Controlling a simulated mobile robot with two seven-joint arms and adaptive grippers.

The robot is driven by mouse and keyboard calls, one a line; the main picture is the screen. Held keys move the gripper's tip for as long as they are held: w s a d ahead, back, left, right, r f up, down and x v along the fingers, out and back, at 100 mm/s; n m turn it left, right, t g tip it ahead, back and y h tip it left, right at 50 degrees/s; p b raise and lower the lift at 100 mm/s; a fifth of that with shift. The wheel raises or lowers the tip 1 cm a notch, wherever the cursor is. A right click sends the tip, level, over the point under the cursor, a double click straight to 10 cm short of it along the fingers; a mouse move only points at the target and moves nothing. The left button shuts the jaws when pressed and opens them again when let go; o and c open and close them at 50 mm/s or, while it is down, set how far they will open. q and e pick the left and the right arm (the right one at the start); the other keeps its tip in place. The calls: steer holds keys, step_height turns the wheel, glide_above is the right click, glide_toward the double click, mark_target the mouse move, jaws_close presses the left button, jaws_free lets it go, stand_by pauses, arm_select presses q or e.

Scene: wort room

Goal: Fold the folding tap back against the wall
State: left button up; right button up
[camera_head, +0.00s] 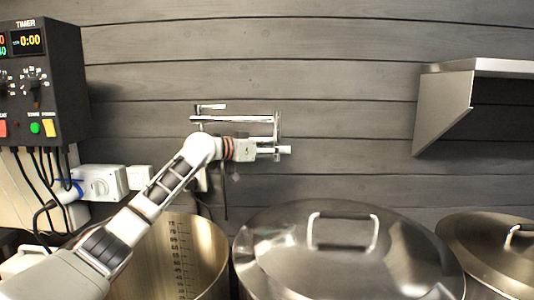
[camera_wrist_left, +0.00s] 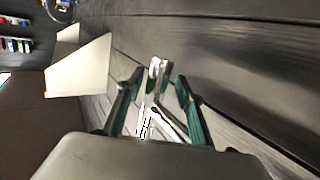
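The folding tap (camera_head: 232,119) is a chrome pipe on the grey plank wall, with a small lever above its left end. Its pipe runs sideways in the head view; how far it stands off the wall is hard to tell. My left gripper (camera_head: 272,150) is just below the pipe's right end. In the left wrist view, the fingers of my left gripper (camera_wrist_left: 160,80) are apart, with green inner pads. Chrome tap parts (camera_wrist_left: 152,98) show between them, and I see no clear contact. The right gripper is out of view.
An open kettle (camera_head: 205,255) stands below my left arm, and a lidded kettle (camera_head: 290,265) stands to its right. Another lidded kettle (camera_head: 480,245) is at far right. A timer box (camera_head: 40,85) hangs left; a metal shelf (camera_head: 445,105) is upper right.

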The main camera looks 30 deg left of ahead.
arm_select(q)
steer(key=s+a, duration=0.1)
steer(key=s, duration=0.7)
steer(key=shift+s, duration=0.15)
stand_by(0.5)
steer(key=shift+p, duration=0.45)
stand_by(0.4)
